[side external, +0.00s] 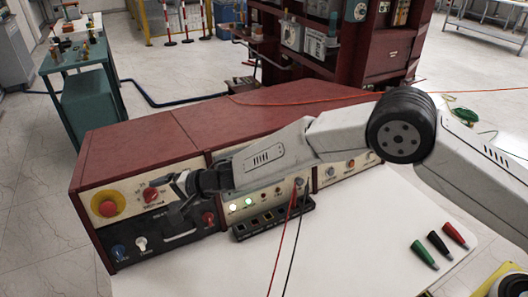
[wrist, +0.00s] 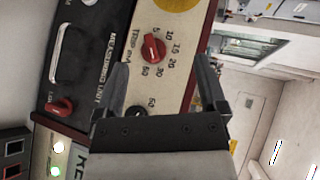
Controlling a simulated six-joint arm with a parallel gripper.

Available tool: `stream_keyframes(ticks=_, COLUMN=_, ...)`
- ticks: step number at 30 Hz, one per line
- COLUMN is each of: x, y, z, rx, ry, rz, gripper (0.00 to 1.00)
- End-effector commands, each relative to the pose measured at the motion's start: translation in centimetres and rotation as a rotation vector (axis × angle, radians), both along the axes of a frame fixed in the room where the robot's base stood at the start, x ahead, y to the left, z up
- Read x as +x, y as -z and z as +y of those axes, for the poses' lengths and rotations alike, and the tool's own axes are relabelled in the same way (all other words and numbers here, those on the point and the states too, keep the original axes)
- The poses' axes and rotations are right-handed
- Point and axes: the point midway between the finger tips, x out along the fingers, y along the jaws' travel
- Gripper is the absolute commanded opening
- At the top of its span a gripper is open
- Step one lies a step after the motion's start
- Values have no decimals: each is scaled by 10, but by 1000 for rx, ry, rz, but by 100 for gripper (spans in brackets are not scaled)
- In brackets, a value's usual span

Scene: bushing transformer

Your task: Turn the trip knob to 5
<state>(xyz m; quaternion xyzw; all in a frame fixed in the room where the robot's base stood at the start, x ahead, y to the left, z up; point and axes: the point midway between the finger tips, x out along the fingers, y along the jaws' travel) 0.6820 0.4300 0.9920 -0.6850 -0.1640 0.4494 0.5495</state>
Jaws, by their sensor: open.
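The red trip knob (wrist: 153,47) sits on a cream panel in the wrist view, beside the "TRIP mA" lettering. The numbers 5, 10, 15, 20, 30 and 50 curve around it, with 5 near its upper side in the picture. I cannot tell for sure which number its pointer marks. In the side view the knob (side external: 150,195) is just left of my gripper (side external: 183,184). In the wrist view my gripper (wrist: 162,66) has its two fingers spread wide with nothing between them. The knob shows beyond the fingertips, apart from them.
A red emergency button (side external: 108,208) on a yellow base is left of the knob. Below are a black measuring unit panel with a metal handle (wrist: 68,53) and a red knob (wrist: 60,106). Red and black leads hang in front of the console. Three colored plugs (side external: 438,243) lie on the white tabletop.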

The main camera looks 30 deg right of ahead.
Motion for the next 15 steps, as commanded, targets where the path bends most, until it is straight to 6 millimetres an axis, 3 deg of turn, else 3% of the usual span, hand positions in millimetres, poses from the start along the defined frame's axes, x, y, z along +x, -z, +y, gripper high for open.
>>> stream_keyframes(ticks=6, x=-9, y=-2, z=31, rx=204, ry=71, rz=66, gripper=91)
stream_keyframes(ticks=15, x=-13, y=-6, z=58, rx=494, ry=216, rz=139, gripper=91)
